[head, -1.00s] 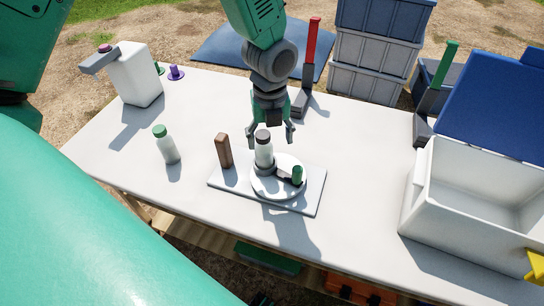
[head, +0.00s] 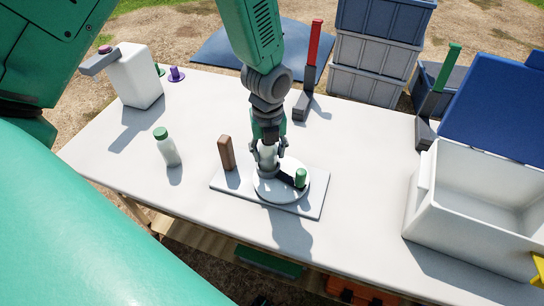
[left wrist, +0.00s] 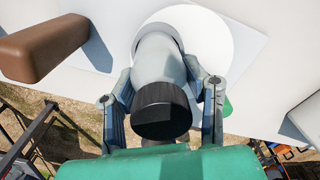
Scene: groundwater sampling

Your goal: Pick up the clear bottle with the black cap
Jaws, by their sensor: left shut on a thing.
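The clear bottle with the black cap (head: 267,156) stands upright on the round white plate (head: 283,193) of a flat base. My left gripper (head: 267,158) is around it from above, shut on the bottle. In the left wrist view the black cap (left wrist: 161,112) and the bottle body (left wrist: 160,62) show between the two fingers, with a finger on each side. In the head view the gripper hides most of the cap. My right gripper is not in view.
A brown block (head: 226,153) stands left of the plate, close to the gripper. A small green-topped post (head: 300,177) stands right of the bottle. A green-capped bottle (head: 167,147) stands further left. An open white cooler (head: 425,220) is at the right.

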